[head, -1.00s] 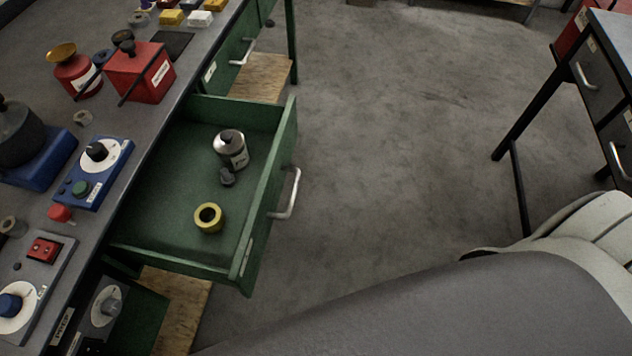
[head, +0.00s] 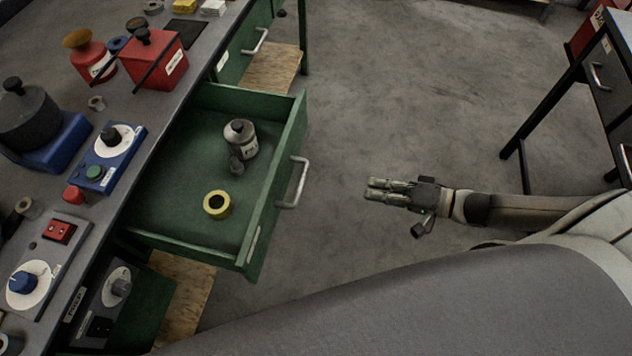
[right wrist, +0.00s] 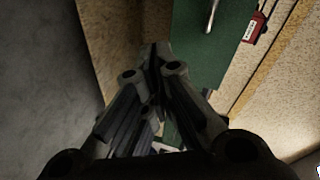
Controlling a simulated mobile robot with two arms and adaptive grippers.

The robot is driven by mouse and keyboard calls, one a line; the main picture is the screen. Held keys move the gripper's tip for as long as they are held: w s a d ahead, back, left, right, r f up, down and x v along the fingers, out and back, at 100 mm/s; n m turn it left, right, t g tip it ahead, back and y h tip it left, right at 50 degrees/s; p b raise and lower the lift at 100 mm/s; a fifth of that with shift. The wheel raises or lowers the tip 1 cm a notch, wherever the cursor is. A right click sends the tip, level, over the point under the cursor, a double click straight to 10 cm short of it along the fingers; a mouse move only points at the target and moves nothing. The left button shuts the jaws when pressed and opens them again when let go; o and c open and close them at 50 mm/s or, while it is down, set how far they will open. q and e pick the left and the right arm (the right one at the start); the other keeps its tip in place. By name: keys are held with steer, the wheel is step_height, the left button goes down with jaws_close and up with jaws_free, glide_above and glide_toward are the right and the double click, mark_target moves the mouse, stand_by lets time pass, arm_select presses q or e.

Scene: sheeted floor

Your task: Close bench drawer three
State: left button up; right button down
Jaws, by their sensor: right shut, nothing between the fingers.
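An open green drawer (head: 254,225) sticks out from the grey-topped bench. Its metal bar handle (head: 297,184) is on its front, facing right. Inside the drawer are a small grey bottle (head: 240,138), a dark knob-like piece beside it, and a yellow ring (head: 217,205). My right gripper (head: 368,189) is shut and empty, to the right of the handle and apart from it, with its fingers pointing left. In the right wrist view, the shut fingers (right wrist: 157,75) point toward a green panel with a handle (right wrist: 210,15). My left gripper is not in view.
On the bench top stand a red box (head: 158,60), a blue device with a dial (head: 110,155) and a dark round pot (head: 28,118). A closed green drawer (head: 237,55) is farther along. Another bench (head: 622,90) stands at the right. Grey floor lies clear between.

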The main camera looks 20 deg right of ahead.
steer(key=s+a+r+m+g+y, duration=0.1)
steer(key=s+a+r+m+y, duration=0.15)
steer(key=r, duration=0.35)
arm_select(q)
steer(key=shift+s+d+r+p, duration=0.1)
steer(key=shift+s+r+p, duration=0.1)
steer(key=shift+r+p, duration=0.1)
arm_select(e)
steer(key=x, duration=1.3)
steer(key=shift+s+a+n, duration=0.2)
steer(key=shift+a+n, duration=0.1)
steer(key=shift+n, duration=0.05)
steer(key=shift+f, duration=0.1)
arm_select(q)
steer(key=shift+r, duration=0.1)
arm_select(e)
steer(key=shift+a, duration=0.1)
